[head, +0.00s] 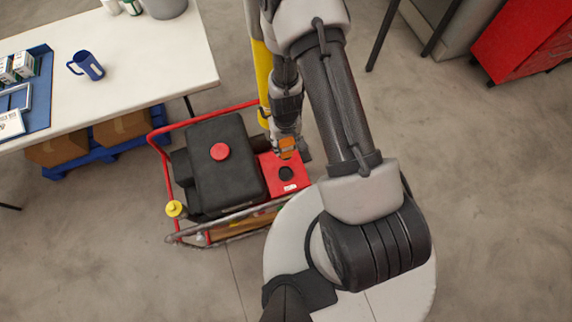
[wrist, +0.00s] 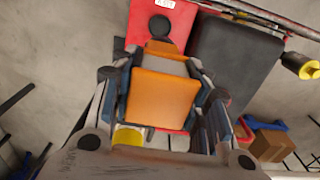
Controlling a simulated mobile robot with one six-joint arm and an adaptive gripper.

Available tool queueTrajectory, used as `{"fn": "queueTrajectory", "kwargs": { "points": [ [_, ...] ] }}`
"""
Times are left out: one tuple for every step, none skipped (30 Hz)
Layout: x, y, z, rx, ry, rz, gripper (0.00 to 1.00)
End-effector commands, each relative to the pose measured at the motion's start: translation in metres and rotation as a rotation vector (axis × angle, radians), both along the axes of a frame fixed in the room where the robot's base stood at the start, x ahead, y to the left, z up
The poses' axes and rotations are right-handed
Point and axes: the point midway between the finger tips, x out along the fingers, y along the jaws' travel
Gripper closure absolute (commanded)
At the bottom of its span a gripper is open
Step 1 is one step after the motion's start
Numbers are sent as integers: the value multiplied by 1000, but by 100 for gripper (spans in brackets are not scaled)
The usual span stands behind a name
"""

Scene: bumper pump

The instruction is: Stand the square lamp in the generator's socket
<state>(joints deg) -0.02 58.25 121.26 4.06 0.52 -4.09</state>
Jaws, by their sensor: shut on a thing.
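The generator has a black tank (head: 215,160) with a red cap, set in a red tube frame. On its red panel (head: 268,168) is a round black socket (head: 286,173), which also shows in the wrist view (wrist: 160,26). My gripper (head: 288,150) is shut on the orange square lamp (head: 287,143). In the wrist view the lamp's orange face (wrist: 160,98) fills the space between the fingers, with a grey band beyond it. The lamp is over the red panel, beside the socket in the head view. I cannot tell how high it is above the panel.
A white table (head: 110,60) stands at the left with a blue mug (head: 86,65) and a blue tray (head: 38,70). Cardboard boxes (head: 122,129) sit beneath it. A yellow upright (head: 262,75) is close behind my gripper. A red cabinet (head: 520,40) is at the far right.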

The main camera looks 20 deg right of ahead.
Motion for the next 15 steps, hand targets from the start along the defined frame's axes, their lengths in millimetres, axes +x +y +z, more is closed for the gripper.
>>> {"fn": "queueTrajectory", "kwargs": {
  "points": [
    [0,0,-4,0,-1,0,91],
    [0,0,-9,0,-1,-1,91],
    [0,0,-16,0,-1,-1,91],
    [0,0,-22,0,-1,-1,91],
    [0,0,-29,-1,-1,-1,91],
    [0,0,-38,-1,-1,-1,91],
    [0,0,-44,-1,-1,-2,91],
    [0,0,-50,-1,-1,-1,91],
    [0,0,-57,-1,-1,-1,91],
    [0,0,-63,-1,-1,-1,91],
    [0,0,-68,-1,-1,0,91],
    [0,0,-75,-1,-1,-1,91],
    [0,0,-80,-1,-1,-1,91],
    [0,0,-86,-1,-1,-1,91],
    [0,0,-93,-1,-1,-1,91]
  ]
}}
